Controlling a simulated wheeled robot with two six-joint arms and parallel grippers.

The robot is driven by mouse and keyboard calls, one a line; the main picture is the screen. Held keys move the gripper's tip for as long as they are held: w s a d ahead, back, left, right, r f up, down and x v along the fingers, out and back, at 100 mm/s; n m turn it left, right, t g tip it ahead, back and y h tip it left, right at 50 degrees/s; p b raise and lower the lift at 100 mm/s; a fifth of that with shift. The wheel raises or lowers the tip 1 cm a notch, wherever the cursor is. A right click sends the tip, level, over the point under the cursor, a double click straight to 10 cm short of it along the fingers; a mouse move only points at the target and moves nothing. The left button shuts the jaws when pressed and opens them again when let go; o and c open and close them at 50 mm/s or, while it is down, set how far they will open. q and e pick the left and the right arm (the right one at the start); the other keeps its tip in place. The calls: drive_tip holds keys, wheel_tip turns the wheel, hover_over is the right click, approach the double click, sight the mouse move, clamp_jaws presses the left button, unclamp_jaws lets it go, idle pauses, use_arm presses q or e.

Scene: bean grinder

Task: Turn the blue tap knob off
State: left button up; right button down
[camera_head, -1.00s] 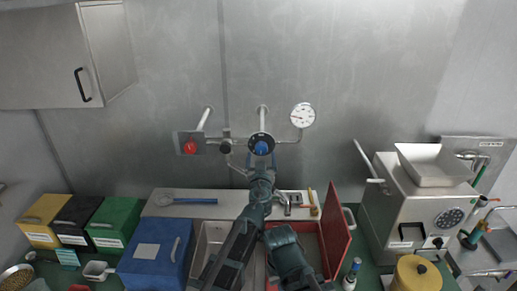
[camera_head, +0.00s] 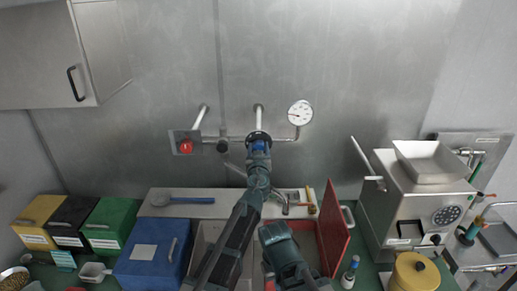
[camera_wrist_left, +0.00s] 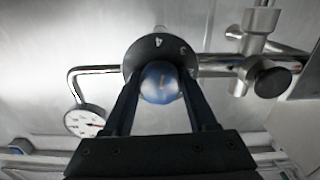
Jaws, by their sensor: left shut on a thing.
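The blue tap knob (camera_head: 259,146) sits on the wall pipe, in front of a round black dial plate. In the left wrist view the knob (camera_wrist_left: 160,82) is a blue ball between the fingers, with the numbered dial (camera_wrist_left: 150,48) behind it; a 4 and a 3 are readable. My left gripper (camera_head: 259,152) reaches up to the knob and is shut on it; its two fingers also show in the left wrist view (camera_wrist_left: 160,95). The fingers hide the lower part of the dial. My right gripper cannot be made out.
A red knob (camera_head: 186,146) on a square plate is left on the same pipe, and a round gauge (camera_head: 300,113) is at right. Below are a blue box (camera_head: 150,258), a red-lidded box (camera_head: 336,228) and a steel machine (camera_head: 410,205).

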use_arm(q)
drive_tip(key=shift+c, duration=1.1)
